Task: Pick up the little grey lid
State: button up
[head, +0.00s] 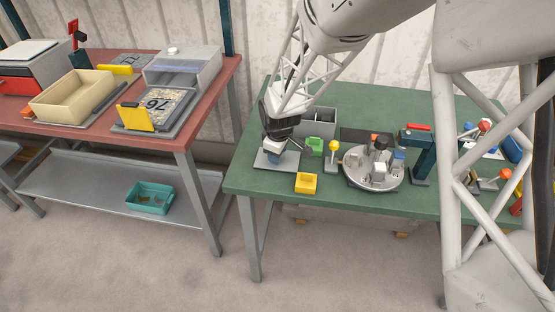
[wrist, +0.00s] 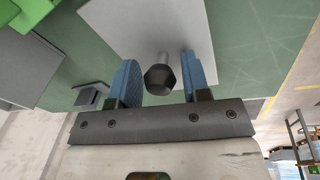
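My gripper (head: 275,157) is over a pale grey plate (head: 262,163) at the left of the green table. In the wrist view its two blue fingers (wrist: 161,70) are apart. Between them stands a black hexagonal knob (wrist: 159,79) on a short grey stem, with narrow gaps at either side. The pale grey plate (wrist: 170,22) lies behind the knob. A small grey piece with a darker top (wrist: 88,96) lies left of the fingers. I cannot tell for certain whether the knobbed part or this piece is the little grey lid.
Grey bins (head: 319,118) and a green block (head: 315,144) stand right of my gripper. A yellow box (head: 306,183) is near the front edge. A yellow-knobbed lever (head: 333,148) and a round fixture (head: 373,184) are farther right. Bare green table (head: 262,187) shows in front.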

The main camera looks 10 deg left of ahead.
jog(key=c, duration=0.6)
jog(key=shift+o, duration=0.2)
jog(key=shift+r, duration=5)
jog(key=shift+w, duration=0.1)
jog(key=w+d+r, duration=0.2)
jog(key=w+d, duration=0.3)
jog(key=w, duration=0.3)
jog(key=w+d+r, duration=0.2)
jog(key=w+d, duration=0.3)
jog(key=w, duration=0.4)
jog(key=shift+w+d+r, duration=0.15)
jog(key=shift+d+r, duration=0.05)
jog(key=shift+d, duration=0.05)
